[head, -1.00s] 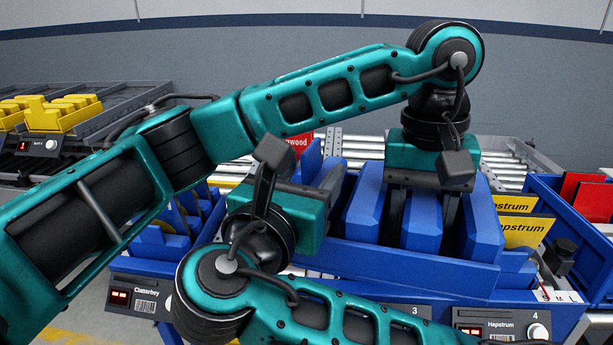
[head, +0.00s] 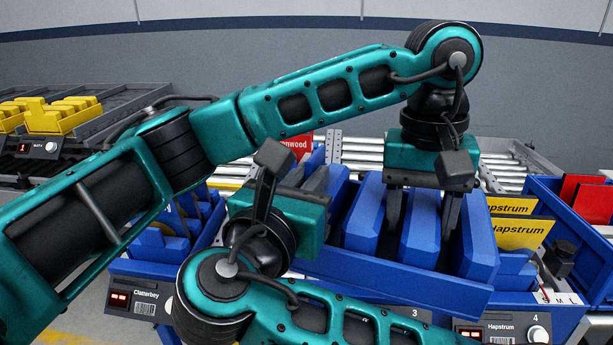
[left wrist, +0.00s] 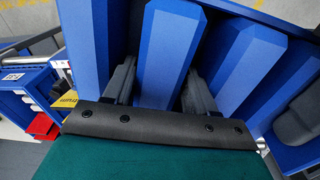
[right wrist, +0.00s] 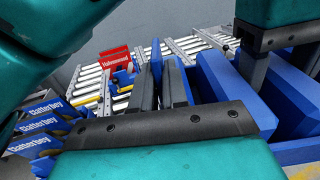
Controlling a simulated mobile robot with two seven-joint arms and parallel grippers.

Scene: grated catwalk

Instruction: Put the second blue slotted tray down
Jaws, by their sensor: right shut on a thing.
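The blue slotted tray (head: 395,277) sits front right of centre in the head view, with several thick upright blue slabs in a row. My left gripper (head: 421,222) points down over it, its fingers on either side of one slab, which also shows between them in the left wrist view (left wrist: 165,60). It looks open, with the slab close to both fingers. My right gripper (head: 304,180) is at the tray's left end, shut on a thin blue upright part of it (right wrist: 156,62). The tray's underside and its contact below are hidden.
Yellow cards marked Hapstrum (head: 520,234) stand in a blue bin on the right. A bin labelled Clatterbey (head: 143,301) is at the front left. A roller conveyor (head: 365,150) runs behind. Yellow slotted trays (head: 62,118) are at the far left.

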